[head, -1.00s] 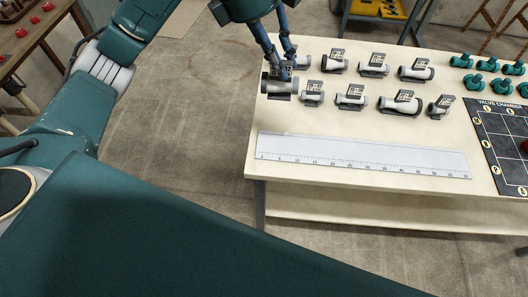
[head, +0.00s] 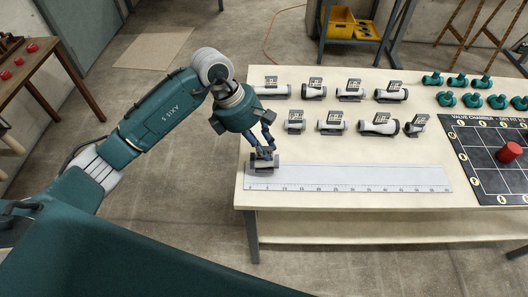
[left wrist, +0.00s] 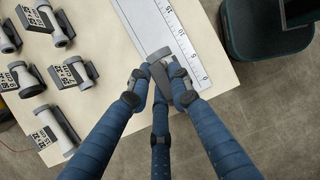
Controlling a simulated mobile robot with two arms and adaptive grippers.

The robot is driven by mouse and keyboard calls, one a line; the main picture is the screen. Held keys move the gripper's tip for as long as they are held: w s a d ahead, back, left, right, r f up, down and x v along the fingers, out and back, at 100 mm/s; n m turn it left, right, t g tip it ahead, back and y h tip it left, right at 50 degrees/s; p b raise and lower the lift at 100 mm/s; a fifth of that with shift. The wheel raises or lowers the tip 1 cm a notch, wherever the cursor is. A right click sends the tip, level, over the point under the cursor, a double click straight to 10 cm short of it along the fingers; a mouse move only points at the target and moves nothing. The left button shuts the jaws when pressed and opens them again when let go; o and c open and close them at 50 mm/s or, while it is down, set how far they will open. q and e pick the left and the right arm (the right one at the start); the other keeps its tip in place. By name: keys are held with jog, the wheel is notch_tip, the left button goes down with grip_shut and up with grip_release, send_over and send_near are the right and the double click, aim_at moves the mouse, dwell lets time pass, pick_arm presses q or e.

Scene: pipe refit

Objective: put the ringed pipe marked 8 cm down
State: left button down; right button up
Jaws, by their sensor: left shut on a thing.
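My left gripper (head: 263,150) is shut on a short grey pipe (head: 266,163) with dark ringed ends and a tag. It holds the pipe at the left, low-numbered end of the white ruler (head: 350,178). Whether the pipe touches the ruler or hangs just above it, I cannot tell. In the left wrist view the fingers (left wrist: 160,75) close around the pipe (left wrist: 158,56), beside the ruler's scale (left wrist: 185,45). The fingers hide part of the pipe, and its marking cannot be read. My right gripper is not in view.
Several tagged pipes (head: 379,124) stand in two rows behind the ruler on the pale table (head: 300,205). Green fittings (head: 471,100) and a dark valve chamber board (head: 480,155) with a red cylinder (head: 509,152) are at the right. The table's front strip is clear.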

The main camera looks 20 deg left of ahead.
pick_arm(q)
notch_tip(320, 180, down, 3)
jog(key=shift+f+p, duration=0.2)
jog(key=shift+p, duration=0.1)
jog(key=shift+f+b, duration=0.2)
jog(key=shift+b, duration=0.1)
jog(key=c, duration=1.6)
grip_release()
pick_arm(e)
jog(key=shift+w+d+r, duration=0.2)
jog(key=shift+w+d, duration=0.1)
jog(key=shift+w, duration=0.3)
pick_arm(q)
jog(key=shift+r, duration=0.15)
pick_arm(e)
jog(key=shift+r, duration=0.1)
pick_arm(q)
jog(key=shift+r+p, duration=0.25)
jog(key=shift+p, duration=0.15)
jog(key=b+v, duration=0.2)
jog(key=v, duration=0.9)
jog(key=shift+s+a+r+b, duration=0.1)
jog(key=shift+a+r+b, duration=0.1)
jog(key=shift+r+b, duration=0.15)
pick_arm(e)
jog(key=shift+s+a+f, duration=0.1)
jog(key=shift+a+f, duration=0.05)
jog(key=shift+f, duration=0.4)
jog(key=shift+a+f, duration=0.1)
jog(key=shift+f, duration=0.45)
